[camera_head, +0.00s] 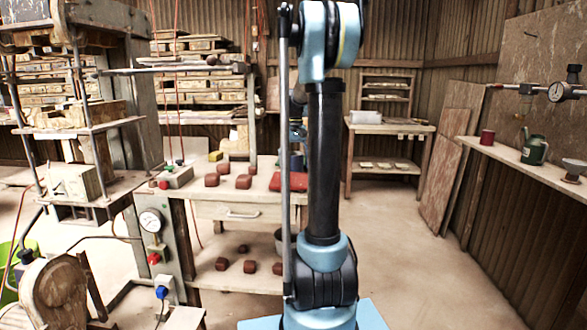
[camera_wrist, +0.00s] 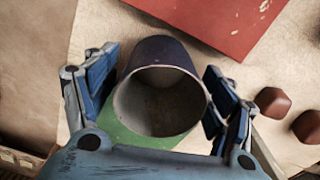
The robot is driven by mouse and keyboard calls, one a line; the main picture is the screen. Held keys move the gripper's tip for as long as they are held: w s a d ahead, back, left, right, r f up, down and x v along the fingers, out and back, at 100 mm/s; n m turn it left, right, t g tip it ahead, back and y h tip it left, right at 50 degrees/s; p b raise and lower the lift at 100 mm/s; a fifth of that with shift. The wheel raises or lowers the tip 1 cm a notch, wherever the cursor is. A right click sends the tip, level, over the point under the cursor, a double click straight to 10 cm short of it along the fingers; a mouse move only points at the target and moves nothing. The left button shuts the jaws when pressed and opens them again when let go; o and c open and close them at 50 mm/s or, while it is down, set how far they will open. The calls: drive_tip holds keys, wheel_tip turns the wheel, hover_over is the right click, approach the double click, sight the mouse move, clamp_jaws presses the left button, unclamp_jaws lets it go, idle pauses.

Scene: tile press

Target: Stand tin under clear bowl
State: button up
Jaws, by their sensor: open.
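A dark blue tin (camera_wrist: 157,50) with a grey inside is between my gripper's fingers in the wrist view, its open mouth facing the camera. In the head view, part of a dark blue thing that looks like this tin (camera_head: 297,161) shows on the bench beside my arm. My gripper (camera_wrist: 160,72) is open, with one finger on each side of the tin; small gaps show on both sides. In the head view my gripper (camera_head: 298,131) is mostly hidden behind my arm. I cannot make out a clear bowl in either view.
A flat red thing (camera_wrist: 208,18) lies close to the tin, a green patch (camera_wrist: 125,138) beneath it. Several brown blocks (camera_head: 243,181) are on the bench (camera_head: 262,170). A grey vessel (camera_head: 279,238) is on its lower shelf. A side table (camera_head: 390,128) stands behind.

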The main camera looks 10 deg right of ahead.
wheel_tip(320, 180, up, 11)
idle(0.4)
